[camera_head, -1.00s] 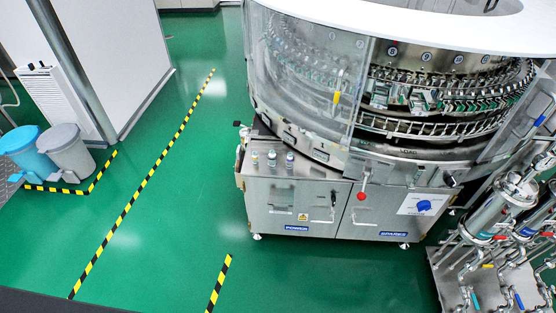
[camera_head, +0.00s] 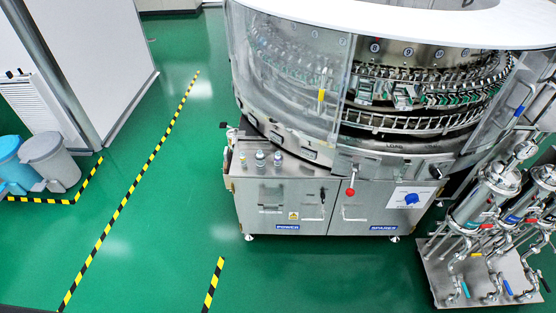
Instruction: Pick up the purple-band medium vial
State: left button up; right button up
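Three small vials stand upright in a row on the left end of the steel ledge at the front of the rotary washer: a left vial (camera_head: 243,158), a middle vial (camera_head: 260,158) and a right vial (camera_head: 278,158). They are too small for me to tell band colours or sizes with certainty. The ledge (camera_head: 250,171) around them is bare metal. Neither of my grippers is in view, and nothing is near the vials.
The rotary washer (camera_head: 300,105) rises behind the ledge, with a red-knobbed lever (camera_head: 350,192) on its front. A pipe-and-filter skid (camera_head: 480,268) stands at right. Blue (camera_head: 12,162) and grey (camera_head: 50,160) bins are at far left. Green floor (camera_head: 180,220) before the cabinet is clear.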

aim_at(277, 158)
jog(key=j+z, duration=0.15)
jog(key=z, duration=0.35)
jog(key=i+j+z, duration=0.1)
jog(key=z, duration=0.35)
jog(key=j+z, duration=0.3)
jog(key=j, duration=0.15)
jog(key=k+j+z, duration=0.1)
jog(key=j+z, duration=0.2)
jog(key=j, duration=0.15)
jog(key=k+j, duration=0.1)
jog(key=j, duration=0.45)
jog(key=j+z, duration=0.1)
jog(key=j, duration=0.45)
jog(key=k+j+z, duration=0.1)
jog(key=j, duration=0.45)
jog(key=k, duration=0.05)
